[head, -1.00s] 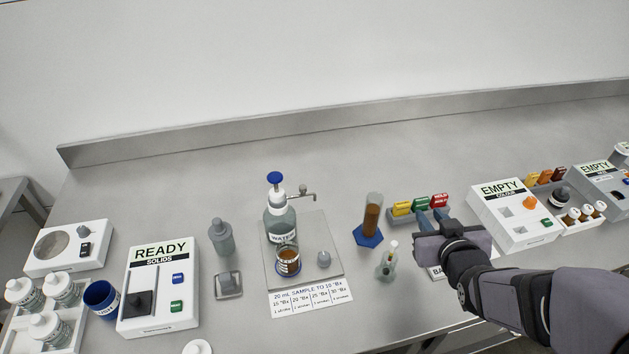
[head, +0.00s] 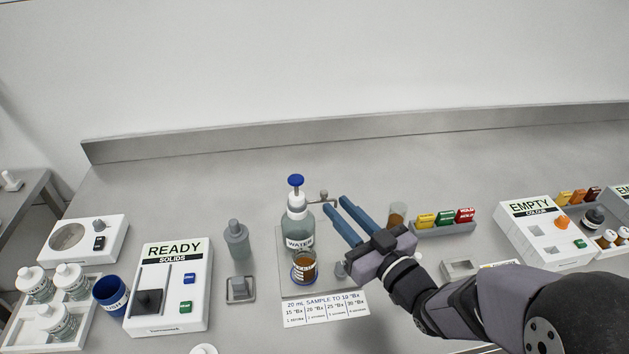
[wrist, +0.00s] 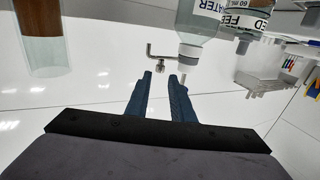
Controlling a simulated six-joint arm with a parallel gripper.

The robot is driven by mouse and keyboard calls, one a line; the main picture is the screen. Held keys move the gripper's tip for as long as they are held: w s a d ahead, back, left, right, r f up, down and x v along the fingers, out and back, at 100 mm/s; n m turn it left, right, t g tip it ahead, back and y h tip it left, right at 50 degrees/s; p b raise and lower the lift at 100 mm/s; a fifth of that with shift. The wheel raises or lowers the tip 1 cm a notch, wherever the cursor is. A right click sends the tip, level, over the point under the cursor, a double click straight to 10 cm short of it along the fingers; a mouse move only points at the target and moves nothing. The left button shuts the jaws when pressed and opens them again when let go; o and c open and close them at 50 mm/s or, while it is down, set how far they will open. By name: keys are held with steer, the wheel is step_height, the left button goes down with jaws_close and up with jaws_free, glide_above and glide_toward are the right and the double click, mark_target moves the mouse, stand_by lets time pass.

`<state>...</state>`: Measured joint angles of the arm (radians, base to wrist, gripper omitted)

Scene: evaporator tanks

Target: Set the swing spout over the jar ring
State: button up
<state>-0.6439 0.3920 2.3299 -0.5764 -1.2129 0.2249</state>
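The swing spout (head: 323,196) is a thin metal arm sticking out to the right from the neck of the water bottle (head: 297,225). The jar ring (head: 291,272) is blue, on a plate in front of the bottle, with a jar of brown liquid (head: 304,263) standing at it. My gripper (head: 335,204) is open and empty, its two blue fingers pointing up-left toward the spout. In the wrist view the spout (wrist: 152,56) appears just beyond the parted fingertips (wrist: 160,77), with no clear contact. The wrist view looks upside down.
A cylinder of brown liquid (head: 397,214) stands right of my gripper, partly hidden by it. Yellow, green and red blocks (head: 447,218) sit beyond it. A grey bottle (head: 236,240) and the READY box (head: 170,285) stand left. The bench behind is clear.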

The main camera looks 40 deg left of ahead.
mark_target(321, 201)
steer(key=p+x, duration=0.3)
steer(key=x, duration=0.7)
steer(key=shift+w+a, duration=0.2)
steer(key=shift+a, duration=0.05)
jaws_close()
